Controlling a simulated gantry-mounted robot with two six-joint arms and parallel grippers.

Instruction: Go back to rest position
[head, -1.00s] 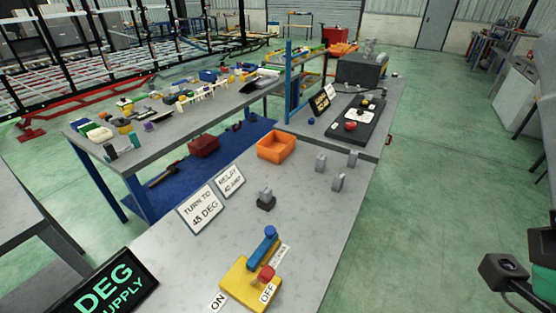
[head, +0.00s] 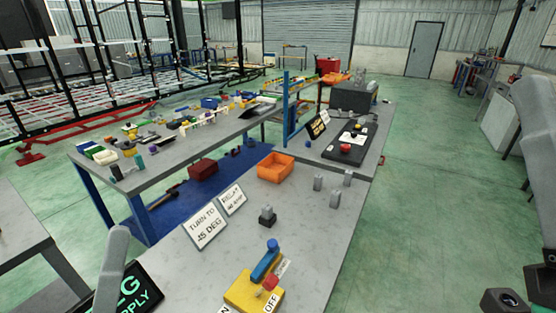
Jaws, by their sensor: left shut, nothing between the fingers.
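My left gripper (head: 116,250) shows as a grey, rounded shape at the lower left, in front of the dark sign with green letters (head: 148,283). It is shut and empty, apart from the yellow switch base (head: 243,290). That base carries a blue lever (head: 266,262) and a red knob, between ON and OFF labels. Grey links of my right arm stand along the right edge, with dark parts at the lower right. The fingers of my right gripper do not show.
The grey bench (head: 310,240) holds an orange bin (head: 276,168), several small grey blocks and two white signs. A black panel with a red button (head: 345,148) lies farther back. A cluttered table (head: 130,185) stands left. Green floor is open to the right.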

